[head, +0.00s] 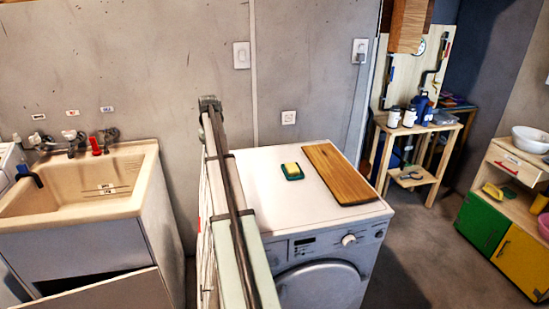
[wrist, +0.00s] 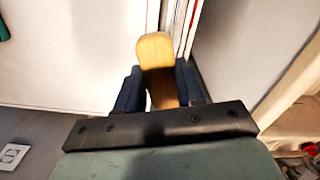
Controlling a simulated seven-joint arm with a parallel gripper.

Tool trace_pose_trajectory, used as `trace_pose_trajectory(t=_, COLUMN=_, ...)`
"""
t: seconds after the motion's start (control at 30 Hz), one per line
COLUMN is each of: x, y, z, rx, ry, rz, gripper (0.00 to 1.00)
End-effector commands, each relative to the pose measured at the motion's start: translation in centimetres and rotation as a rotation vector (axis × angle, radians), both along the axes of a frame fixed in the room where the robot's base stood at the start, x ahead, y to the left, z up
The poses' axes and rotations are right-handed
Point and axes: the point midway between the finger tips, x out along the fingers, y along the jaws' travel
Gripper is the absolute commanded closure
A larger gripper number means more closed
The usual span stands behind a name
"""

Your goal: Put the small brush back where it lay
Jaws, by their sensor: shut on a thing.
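My gripper (wrist: 161,92) shows in the wrist view with its dark blue fingers shut on a light wooden piece with a rounded end, which I take for the small brush (wrist: 156,50). The fingers hold it from both sides. No bristles are seen. Beyond it are a white surface (wrist: 80,45) and narrow upright edges (wrist: 185,22) beside a gap. I cannot tell whether the brush touches anything. In the head view I cannot make out the gripper's fingers or the brush.
The washing machine (head: 268,205) carries a yellow sponge on a green dish (head: 294,176) and a wooden board (head: 338,172). Its front left top is clear. A sink (head: 75,185) stands at left. A wooden shelf stand (head: 412,178) and a toy kitchen (head: 507,222) are at right.

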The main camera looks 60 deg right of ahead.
Motion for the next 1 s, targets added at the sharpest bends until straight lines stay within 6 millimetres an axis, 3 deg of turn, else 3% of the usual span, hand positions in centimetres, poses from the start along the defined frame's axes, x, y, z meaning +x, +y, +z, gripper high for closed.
trace_pose_trajectory(t=0.03, x=-0.2, y=-2.9, z=0.3, rx=0.000, ry=0.000, rz=-0.027, gripper=0.91)
trace_pose_trajectory(t=0.1, x=-1.0, y=-5.8, z=0.5, rx=0.000, ry=0.000, rz=-0.058, gripper=0.91)
trace_pose_trajectory(t=0.5, x=-7.2, y=-21.5, z=1.5, rx=0.000, ry=0.000, rz=-0.225, gripper=0.91)
trace_pose_trajectory(t=0.73, x=-10.1, y=-26.7, z=1.8, rx=0.000, ry=0.000, rz=-0.282, gripper=0.91)
trace_pose_trajectory(t=1.0, x=-11.2, y=-28.2, z=0.9, rx=0.000, ry=0.000, rz=-0.301, gripper=0.91)
